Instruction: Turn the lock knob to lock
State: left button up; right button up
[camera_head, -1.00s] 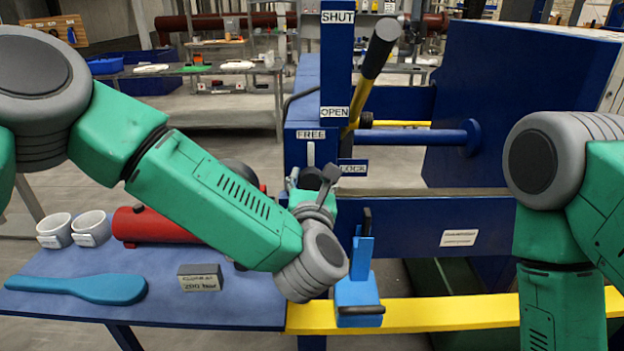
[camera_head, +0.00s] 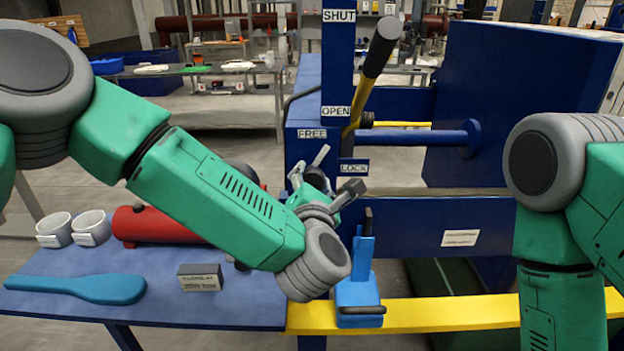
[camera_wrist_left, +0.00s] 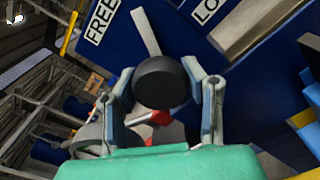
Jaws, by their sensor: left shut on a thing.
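The lock knob is a round black disc (camera_wrist_left: 160,83) in the left wrist view, with a pale pointer (camera_wrist_left: 145,31) directed between the FREE label (camera_wrist_left: 101,19) and the LOCK label (camera_wrist_left: 208,10). In the head view the pointer (camera_head: 321,155) leans up and right, below the FREE label (camera_head: 312,134) and left of the LOCK label (camera_head: 354,169). My left gripper (camera_head: 322,180) is shut on the knob, one finger on each side; it also shows in the left wrist view (camera_wrist_left: 164,88). The knob is mostly hidden by the gripper in the head view. My right gripper is out of view.
A black-gripped lever (camera_head: 380,48) rises beside the SHUT and OPEN post (camera_head: 338,70). A light-blue handled block (camera_head: 358,298) stands on the yellow beam (camera_head: 450,312). The blue table (camera_head: 150,268) at left holds a red cylinder (camera_head: 150,224), cups and a paddle.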

pick_arm(q)
jog(key=m, duration=0.5)
jog(key=shift+s+d+f+m+p, duration=0.15)
jog(key=shift+m+p, duration=0.25)
jog(key=m+p, duration=0.1)
jog(key=m, duration=0.3)
jog(key=shift+f+m, duration=0.2)
jog(key=shift+m, duration=0.9)
jog(key=shift+o, duration=0.2)
jog(key=shift+s+f, duration=0.1)
jog(key=o, duration=1.2)
jog(key=shift+d+r, duration=0.1)
jog(key=shift+r, duration=0.1)
jog(key=s, duration=1.1)
jog(key=shift+s, duration=0.35)
